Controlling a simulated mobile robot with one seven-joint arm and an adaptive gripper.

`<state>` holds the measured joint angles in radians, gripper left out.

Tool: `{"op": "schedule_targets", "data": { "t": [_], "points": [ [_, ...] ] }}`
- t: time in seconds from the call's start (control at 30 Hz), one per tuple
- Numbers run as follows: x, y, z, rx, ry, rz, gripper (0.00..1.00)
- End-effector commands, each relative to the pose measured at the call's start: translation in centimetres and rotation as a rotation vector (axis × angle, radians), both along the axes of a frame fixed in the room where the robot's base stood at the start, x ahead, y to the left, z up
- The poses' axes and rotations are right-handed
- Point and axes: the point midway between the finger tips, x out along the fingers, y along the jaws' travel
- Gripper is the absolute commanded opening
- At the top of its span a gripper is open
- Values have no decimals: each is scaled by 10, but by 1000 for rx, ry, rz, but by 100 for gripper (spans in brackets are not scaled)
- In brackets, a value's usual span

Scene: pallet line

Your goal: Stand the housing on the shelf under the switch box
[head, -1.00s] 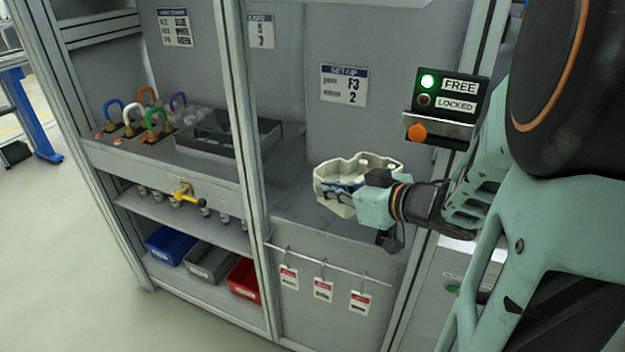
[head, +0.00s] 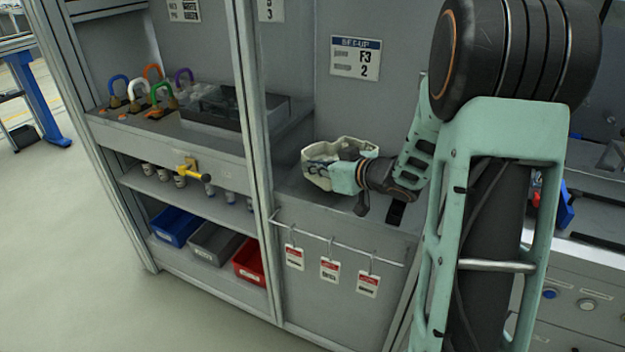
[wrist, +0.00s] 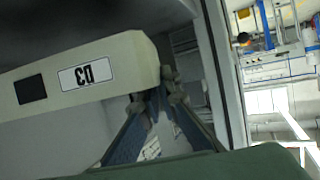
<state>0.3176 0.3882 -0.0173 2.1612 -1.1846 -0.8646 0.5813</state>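The housing (head: 345,147) is a cream, open-topped shell with an uneven outline. In the head view it is at the shelf (head: 290,187) in the right bay, below the set-up sign. I cannot tell whether its base touches the shelf. My gripper (head: 325,172) reaches in from the right and is shut on the housing's near wall. In the wrist view the housing (wrist: 105,72) fills the upper left, with an upside-down D3 label and a dark square. The fingers (wrist: 157,98) close in at its end. The switch box is not visible now; my arm covers that area.
A frame post (head: 252,110) stands left of the housing. Beyond it are coloured padlocks (head: 137,92) and a dark tray (head: 225,108). Tags (head: 330,268) hang from a rail below the shelf. Blue, grey and red bins (head: 248,262) sit low at the left.

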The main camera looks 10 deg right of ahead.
Motion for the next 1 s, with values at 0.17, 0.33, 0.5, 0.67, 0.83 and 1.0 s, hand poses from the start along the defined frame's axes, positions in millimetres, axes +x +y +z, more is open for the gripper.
{"op": "schedule_targets", "data": {
  "t": [0.17, 0.33, 0.5, 0.67, 0.83, 1.0],
  "points": [
    [3, 1, -30, 2, 2, 1, 0],
    [3, 1, -33, 1, -2, 1, 0],
    [3, 1, -34, 0, -1, 1, 0],
    [3, 1, -38, 0, 0, 1, 8],
    [2, 1, -37, 0, 0, 1, 22],
    [2, 1, -37, 0, 0, 1, 22]
  ]
}}
